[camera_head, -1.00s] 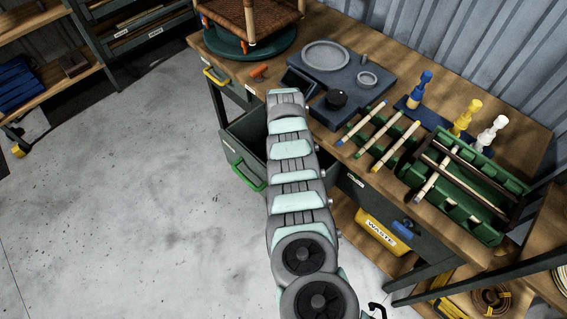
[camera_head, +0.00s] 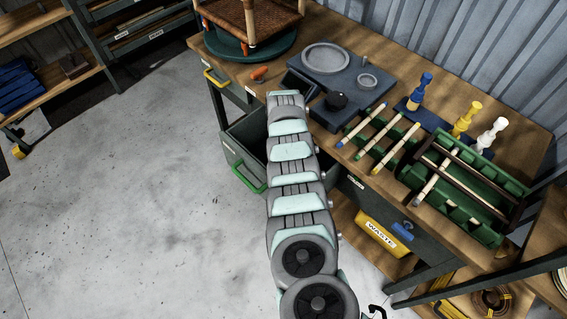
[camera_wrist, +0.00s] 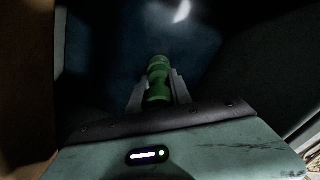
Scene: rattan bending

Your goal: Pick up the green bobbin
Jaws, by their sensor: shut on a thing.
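The green bobbin (camera_wrist: 159,76) shows in the wrist view, upright in the picture between the two grey fingers of my gripper (camera_wrist: 158,92). My gripper is shut on it. Around them is a dark space with a dark blue surface behind. In the head view my arm reaches down to the open drawer (camera_head: 243,150) with a green handle, at the front of the workbench. My gripper and the green bobbin are hidden there behind the arm and drawer.
On the workbench (camera_head: 520,95) stand blue, yellow and white bobbins (camera_head: 465,118), a green rack (camera_head: 470,190) with rods, and a grey device (camera_head: 335,75). A chair seat (camera_head: 250,18) stands at the back left. Drawer walls lie close around my gripper. The floor at left is clear.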

